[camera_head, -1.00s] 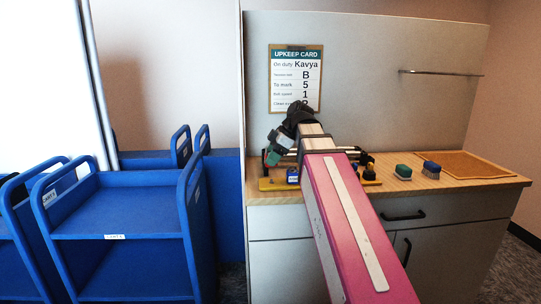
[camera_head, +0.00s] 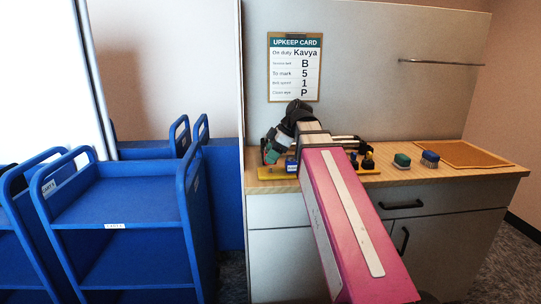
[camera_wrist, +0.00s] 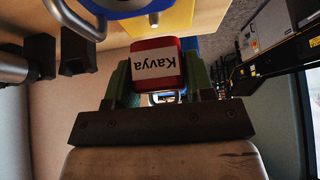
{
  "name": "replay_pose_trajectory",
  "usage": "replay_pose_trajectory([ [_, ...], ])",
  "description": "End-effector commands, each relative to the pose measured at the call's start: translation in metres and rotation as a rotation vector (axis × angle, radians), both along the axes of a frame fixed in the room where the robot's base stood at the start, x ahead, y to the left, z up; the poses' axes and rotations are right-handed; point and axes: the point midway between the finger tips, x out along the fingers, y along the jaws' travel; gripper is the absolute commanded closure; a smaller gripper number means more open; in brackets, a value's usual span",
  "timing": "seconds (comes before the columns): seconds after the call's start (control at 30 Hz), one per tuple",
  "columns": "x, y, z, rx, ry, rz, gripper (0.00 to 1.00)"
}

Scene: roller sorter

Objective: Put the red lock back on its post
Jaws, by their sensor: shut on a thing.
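The red lock (camera_wrist: 157,47) is between the green fingers of my gripper (camera_wrist: 158,82) in the wrist view. Its white label reads "Kavya" and appears upside down. My gripper is shut on it. In the head view my gripper (camera_head: 270,152) points down over the left end of a yellow base (camera_head: 268,174) on the counter; the red lock cannot be made out there. A blue lock (camera_head: 291,164) stands at that base. In the wrist view a blue body with a metal loop (camera_wrist: 78,22) is close above the red lock. I cannot tell which part is the red lock's post.
A green block (camera_head: 402,160), a blue-topped brush (camera_head: 430,158) and a brown mat (camera_head: 465,153) lie on the counter's right. An upkeep card (camera_head: 295,67) naming Kavya hangs on the back panel. Blue carts (camera_head: 120,195) stand at the left. Dark blocks (camera_wrist: 78,50) show in the wrist view.

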Motion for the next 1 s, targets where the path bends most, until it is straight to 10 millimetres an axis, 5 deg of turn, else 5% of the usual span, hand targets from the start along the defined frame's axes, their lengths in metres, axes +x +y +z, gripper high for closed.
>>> replay_pose_trajectory([
  [1.0,0.000,-0.001,-0.010,0.000,0.000,0.000,0.78],
])
